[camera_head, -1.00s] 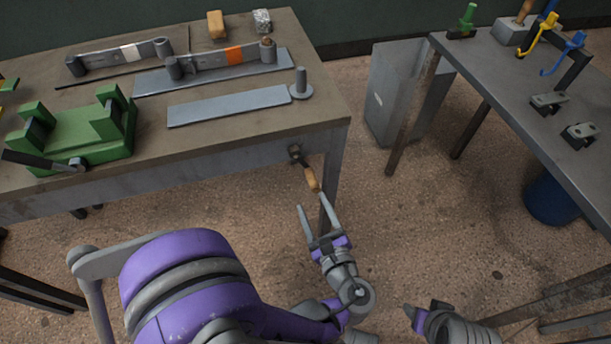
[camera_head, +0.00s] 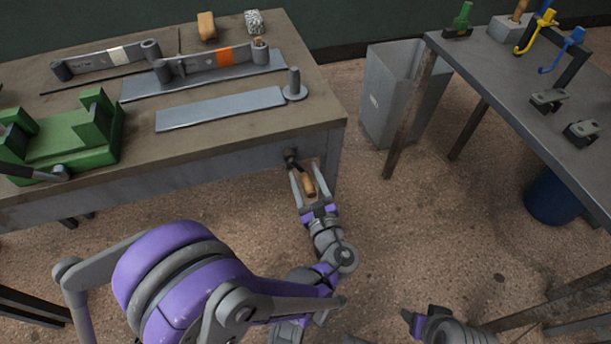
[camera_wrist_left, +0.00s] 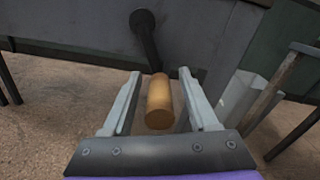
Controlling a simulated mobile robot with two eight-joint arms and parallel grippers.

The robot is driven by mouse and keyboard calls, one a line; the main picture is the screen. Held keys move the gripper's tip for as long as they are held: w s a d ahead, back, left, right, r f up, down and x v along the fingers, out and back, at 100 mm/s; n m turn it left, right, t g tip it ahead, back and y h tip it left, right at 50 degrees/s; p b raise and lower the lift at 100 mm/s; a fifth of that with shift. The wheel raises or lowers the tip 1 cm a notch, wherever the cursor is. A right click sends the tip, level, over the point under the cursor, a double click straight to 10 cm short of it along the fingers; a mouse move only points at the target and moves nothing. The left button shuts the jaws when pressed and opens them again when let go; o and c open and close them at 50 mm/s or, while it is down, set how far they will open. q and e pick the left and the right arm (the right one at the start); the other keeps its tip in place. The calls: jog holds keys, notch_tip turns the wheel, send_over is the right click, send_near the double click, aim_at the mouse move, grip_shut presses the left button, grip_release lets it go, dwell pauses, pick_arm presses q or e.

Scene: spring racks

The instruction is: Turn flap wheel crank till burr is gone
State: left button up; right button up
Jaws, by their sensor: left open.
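A crank with a wooden handle (camera_head: 308,184) sticks out from the front face of the workbench near its right corner. Its dark arm and hub (camera_head: 290,157) are fixed to the bench apron. My left gripper (camera_head: 306,180) is open, with one finger on each side of the handle. In the left wrist view the handle (camera_wrist_left: 159,102) lies between the two fingers, with a visible gap to each. The dark crank arm (camera_wrist_left: 148,40) runs up from it to the hub. My right gripper (camera_head: 420,318) is at the bottom; its jaw state is unclear. I see no burr clearly.
A second table (camera_head: 520,75) holds clamps and hooks.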

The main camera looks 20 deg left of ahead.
pick_arm(q)
grip_shut()
dwell(0.3)
dwell(1.2)
